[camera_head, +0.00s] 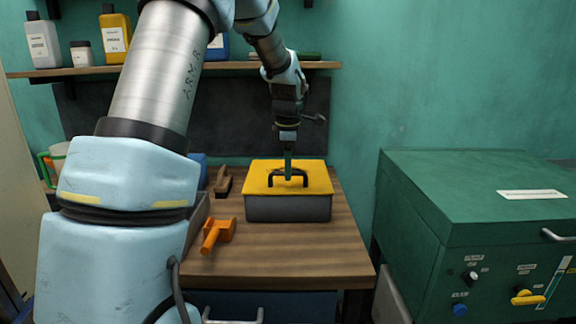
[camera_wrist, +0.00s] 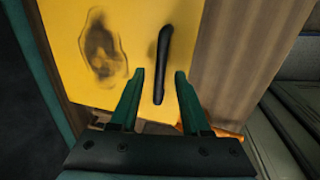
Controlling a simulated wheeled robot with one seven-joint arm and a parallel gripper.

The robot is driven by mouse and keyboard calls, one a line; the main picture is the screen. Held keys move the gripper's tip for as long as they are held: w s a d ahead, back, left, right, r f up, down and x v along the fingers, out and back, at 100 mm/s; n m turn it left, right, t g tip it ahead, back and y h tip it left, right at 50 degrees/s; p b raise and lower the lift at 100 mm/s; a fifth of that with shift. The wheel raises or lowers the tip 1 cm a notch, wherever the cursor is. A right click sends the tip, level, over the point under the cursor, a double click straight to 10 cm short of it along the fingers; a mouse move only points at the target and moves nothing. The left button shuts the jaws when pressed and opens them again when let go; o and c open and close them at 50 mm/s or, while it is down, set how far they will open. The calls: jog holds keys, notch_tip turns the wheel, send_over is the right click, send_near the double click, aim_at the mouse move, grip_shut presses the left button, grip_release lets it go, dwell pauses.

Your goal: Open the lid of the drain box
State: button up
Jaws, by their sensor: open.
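The drain box (camera_head: 290,207) stands on the wooden bench, with a grey body and a yellow lid (camera_head: 318,178) that is closed. A black handle (camera_head: 275,177) arches over the lid. My gripper (camera_head: 288,176) points down from above at the handle. In the wrist view, my gripper (camera_wrist: 157,74) is open, with its two green fingers apart. The black handle (camera_wrist: 161,75) lies between and beyond the fingertips, over the yellow lid (camera_wrist: 80,50). I cannot tell whether a finger touches it. A dark smudge marks the lid beside the handle.
An orange tool (camera_head: 217,235) lies on the bench (camera_head: 290,255) left of the box, near a brown wooden object (camera_head: 222,183). A green machine cabinet (camera_head: 470,220) stands to the right. A shelf (camera_head: 80,70) with bottles runs behind. The bench front is clear.

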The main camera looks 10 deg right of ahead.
jog(key=shift+c, duration=0.4)
grip_shut()
dwell(1.0)
